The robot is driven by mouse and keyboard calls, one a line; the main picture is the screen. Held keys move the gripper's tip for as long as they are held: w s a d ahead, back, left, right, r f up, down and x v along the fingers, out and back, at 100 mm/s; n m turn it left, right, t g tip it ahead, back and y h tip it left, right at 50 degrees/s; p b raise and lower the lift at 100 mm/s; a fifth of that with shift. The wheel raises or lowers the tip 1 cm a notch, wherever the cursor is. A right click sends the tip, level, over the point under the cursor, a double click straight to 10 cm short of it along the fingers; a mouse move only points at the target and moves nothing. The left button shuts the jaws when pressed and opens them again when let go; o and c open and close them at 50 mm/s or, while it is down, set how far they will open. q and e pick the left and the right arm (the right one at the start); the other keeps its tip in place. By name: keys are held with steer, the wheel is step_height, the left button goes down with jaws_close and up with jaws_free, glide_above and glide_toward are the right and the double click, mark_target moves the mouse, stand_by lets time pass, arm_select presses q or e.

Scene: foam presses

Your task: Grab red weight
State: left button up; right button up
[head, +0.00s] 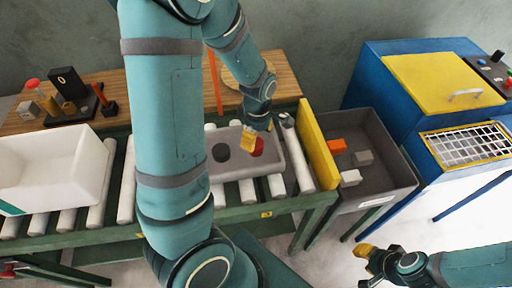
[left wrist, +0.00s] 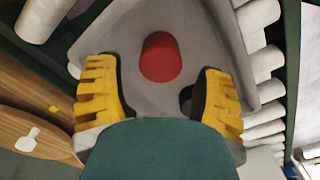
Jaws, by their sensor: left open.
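The red weight (head: 258,147) is a short round piece on the grey tray (head: 238,168), toward its right end. In the left wrist view the red weight (left wrist: 160,57) lies between and ahead of the yellow fingers, clear of both. My left gripper (head: 249,142) is open and empty, over the tray beside the weight, partly covering it in the head view. It also shows in the left wrist view (left wrist: 158,100).
The tray rests on a roller conveyor (head: 125,185). A white bin (head: 55,165) stands at left. A yellow panel (head: 318,145) borders the conveyor's right end, beside a grey crate (head: 400,178) with small blocks. A blue machine (head: 375,85) stands at right.

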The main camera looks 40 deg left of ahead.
mark_target(256, 147)
arm_select(q)
steer(key=f, duration=0.2)
steer(key=f+b, duration=0.1)
steer(key=f, duration=0.2)
steer(key=shift+s+a+f, duration=0.1)
steer(key=shift+a+f, duration=0.15)
steer(key=shift+f, duration=0.05)
steer(key=c, duration=1.1)
